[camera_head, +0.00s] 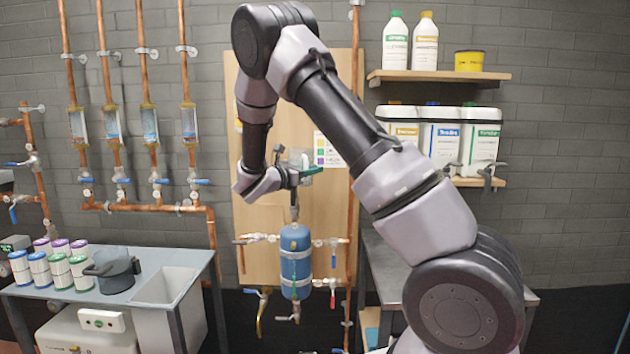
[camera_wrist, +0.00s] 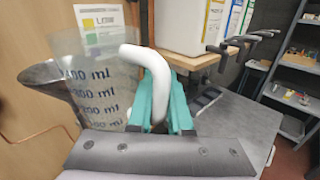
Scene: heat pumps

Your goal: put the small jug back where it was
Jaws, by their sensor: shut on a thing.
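The small jug is see-through with a white handle and dark ml marks. In the wrist view its body (camera_wrist: 95,90) fills the left and its handle (camera_wrist: 148,75) stands between the green fingers of my gripper (camera_wrist: 155,95). My gripper is shut on the handle. In the head view my gripper (camera_head: 287,177) holds the jug (camera_head: 301,163) in the air, in front of the wooden board and above the blue tank (camera_head: 295,262). I cannot tell whether liquid is in the jug. The place where it stood before is not clear from these frames.
A left bench (camera_head: 60,297) carries several coloured cans, a dark grey pot (camera_head: 112,271) and a basin (camera_head: 163,286). A metal table (camera_head: 383,274) stands at the right, partly behind my arm. A wall shelf (camera_head: 440,76) holds bottles; tapped containers (camera_head: 445,130) stand below. Copper pipes flank the board.

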